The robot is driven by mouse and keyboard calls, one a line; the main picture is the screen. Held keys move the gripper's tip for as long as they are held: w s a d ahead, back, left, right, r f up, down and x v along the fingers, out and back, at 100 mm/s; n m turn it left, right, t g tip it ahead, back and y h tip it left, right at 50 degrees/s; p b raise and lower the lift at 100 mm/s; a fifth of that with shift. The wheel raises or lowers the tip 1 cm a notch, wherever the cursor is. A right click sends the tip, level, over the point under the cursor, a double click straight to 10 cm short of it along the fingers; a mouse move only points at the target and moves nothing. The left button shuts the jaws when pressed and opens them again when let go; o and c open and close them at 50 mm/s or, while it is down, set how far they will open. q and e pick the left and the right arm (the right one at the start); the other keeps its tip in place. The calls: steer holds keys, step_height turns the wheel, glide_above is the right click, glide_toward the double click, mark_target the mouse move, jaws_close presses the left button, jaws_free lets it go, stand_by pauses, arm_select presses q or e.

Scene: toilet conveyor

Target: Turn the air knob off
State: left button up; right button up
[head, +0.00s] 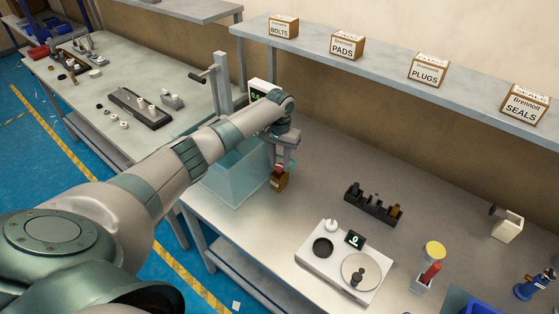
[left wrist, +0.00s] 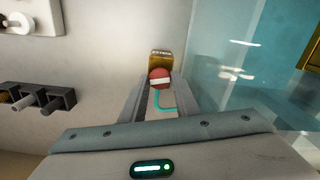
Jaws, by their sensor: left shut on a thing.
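The air knob (left wrist: 160,77) is a small round red knob with a pale stripe across its face, lying roughly level in the left wrist view. It sits on a brass-coloured block (left wrist: 161,57). In the head view the block (head: 279,182) stands on the bench beside the clear tank, with a bit of the red knob (head: 276,170) showing above it. My left gripper (head: 283,162) reaches down over the block. In the left wrist view its fingers (left wrist: 160,88) are shut on the knob, one on each side. My right gripper is not in view.
A clear bluish tank (head: 233,175) stands directly left of the block. A black rack (head: 373,204) and a white scale unit (head: 315,265) stand to the right. A shelf (head: 390,72) with labelled boxes runs behind. Bare bench lies between block and rack.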

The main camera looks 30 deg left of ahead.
arm_select(q)
steer(key=shift+m, duration=1.4)
steer(key=o, duration=1)
steer(key=shift+r, duration=0.1)
